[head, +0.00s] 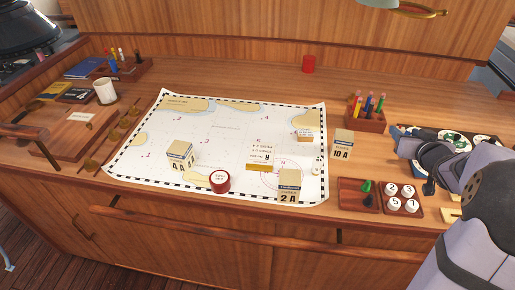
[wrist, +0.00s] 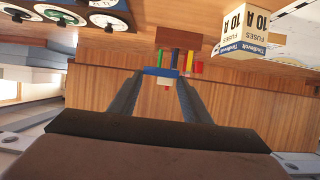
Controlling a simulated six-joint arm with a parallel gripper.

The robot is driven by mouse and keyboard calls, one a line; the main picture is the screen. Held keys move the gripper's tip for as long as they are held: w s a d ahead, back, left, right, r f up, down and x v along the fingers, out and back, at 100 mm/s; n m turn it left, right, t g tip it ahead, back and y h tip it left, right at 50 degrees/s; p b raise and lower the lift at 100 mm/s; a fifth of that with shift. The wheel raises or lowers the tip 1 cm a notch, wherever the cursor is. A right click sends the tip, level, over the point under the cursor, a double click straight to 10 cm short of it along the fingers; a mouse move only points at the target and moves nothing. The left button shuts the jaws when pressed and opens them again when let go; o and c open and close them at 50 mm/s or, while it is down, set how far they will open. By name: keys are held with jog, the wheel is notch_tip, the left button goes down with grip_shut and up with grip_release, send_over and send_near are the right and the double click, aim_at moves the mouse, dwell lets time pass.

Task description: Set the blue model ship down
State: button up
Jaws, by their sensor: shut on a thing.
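My gripper (wrist: 160,78) is shut on the blue model ship (wrist: 161,72), which sits between the two fingertips in the wrist view. A small white and red part shows just below the blue in that view. The wrist view is turned over, with the fuse-box lettering upside down. In the head view my arm comes in from the right, and its gripper end is over the gauge panel, right of the chart (head: 225,115). I cannot clearly make out the ship in the head view. What lies directly under it is hidden.
A pencil holder (head: 367,122) and a 10 A fuse box (head: 342,145) stand left of my gripper. More fuse boxes, including a 2 A box (head: 289,186), and a red tin (head: 220,181) stand on the chart. A red cup (head: 309,64) stands behind, with bare wood around it.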

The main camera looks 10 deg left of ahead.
jog(key=w+a+r+n+g+y, duration=0.1)
jog(key=w+a+n+y, duration=0.15)
jog(key=a, duration=0.95)
jog(key=w+a+r+n+y, duration=0.1)
jog(key=w+a+n+y, duration=0.15)
jog(key=a, duration=1.05)
jog(key=n+g+y+b, duration=0.2)
jog(key=n+g+y, duration=0.1)
jog(key=n+y, duration=0.1)
send_over(224, 157)
notch_tip(224, 157, down, 3)
jog(key=shift+y, duration=0.3)
jog(key=shift+f, duration=6.15)
